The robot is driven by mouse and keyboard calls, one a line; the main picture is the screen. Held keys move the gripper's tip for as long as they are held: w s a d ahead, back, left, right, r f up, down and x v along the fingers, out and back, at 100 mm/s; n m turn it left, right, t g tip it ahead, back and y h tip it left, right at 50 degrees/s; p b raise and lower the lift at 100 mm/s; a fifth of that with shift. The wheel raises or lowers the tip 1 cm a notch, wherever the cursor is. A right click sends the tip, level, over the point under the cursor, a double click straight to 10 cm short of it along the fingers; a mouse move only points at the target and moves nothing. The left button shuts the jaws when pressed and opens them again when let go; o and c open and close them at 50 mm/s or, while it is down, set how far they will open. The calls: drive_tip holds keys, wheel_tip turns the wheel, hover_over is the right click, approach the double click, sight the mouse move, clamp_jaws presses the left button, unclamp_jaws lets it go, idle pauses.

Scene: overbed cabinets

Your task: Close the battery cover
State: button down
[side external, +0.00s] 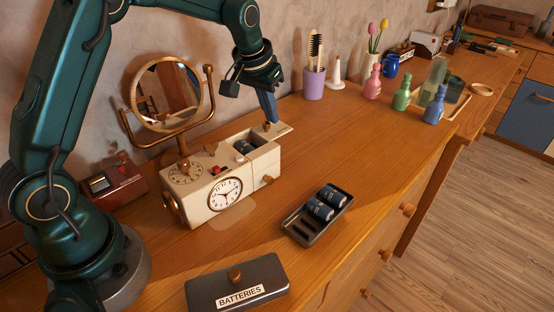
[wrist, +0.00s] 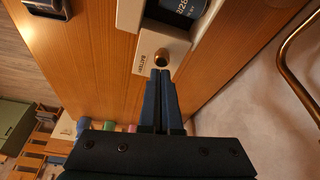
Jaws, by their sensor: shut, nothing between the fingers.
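A cream clock unit (side external: 205,195) with a white dial stands on the wooden counter. Its top compartment is uncovered, and a dark blue battery (side external: 244,147) shows inside; part of it also shows in the wrist view (wrist: 188,6). The cream battery cover (side external: 283,130) sticks out at the back right of the compartment. In the wrist view the cover (wrist: 148,50) carries small lettering and a round brass knob (wrist: 161,56). My gripper (side external: 270,121) is shut and empty, fingertips down by the knob. In the wrist view the fingertips (wrist: 160,73) are just beside it; I cannot tell if they touch.
A round mirror (side external: 166,95) stands behind the clock unit. A dark tray (side external: 296,230) with batteries and a lid marked BATTERIES (side external: 215,289) lie in front. A purple cup (side external: 314,84) with brushes and small bottles (side external: 401,94) stand farther right. The counter between is clear.

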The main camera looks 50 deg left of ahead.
idle(0.3)
drive_tip(key=shift+s+a, duration=0.1)
drive_tip(key=shift+s, duration=3.5)
